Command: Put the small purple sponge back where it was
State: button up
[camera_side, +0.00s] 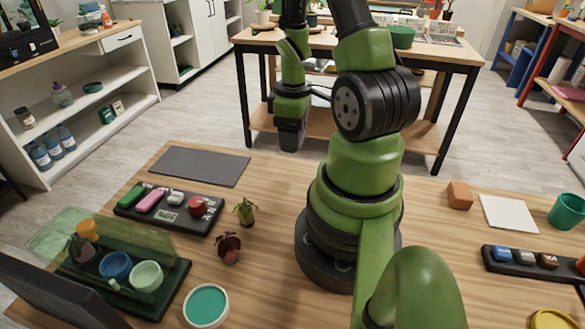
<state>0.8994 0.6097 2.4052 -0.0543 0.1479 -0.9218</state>
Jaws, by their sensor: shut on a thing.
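My gripper (291,130) hangs in the upper middle, pointing down, seen against the floor and far bench beyond my table. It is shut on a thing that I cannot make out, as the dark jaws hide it. I cannot pick out a small purple sponge anywhere. A black tray (166,219) with a label lies at the left of the table. It holds a green piece (133,195), a pink piece (150,199), a white piece (176,198) and a red round piece (198,205).
A dark grey mat (200,166) lies behind that tray. Two small plants, the green one (245,211) and the dark red one (229,246), stand right of it. A green-lidded case (175,290) is at front left. An orange-brown block (459,195) and another black tray (527,269) are at right.

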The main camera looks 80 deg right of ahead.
aim_at(293, 174)
jog(key=shift+f, duration=4.15)
jog(key=shift+f, duration=0.15)
jog(key=o, duration=0.9)
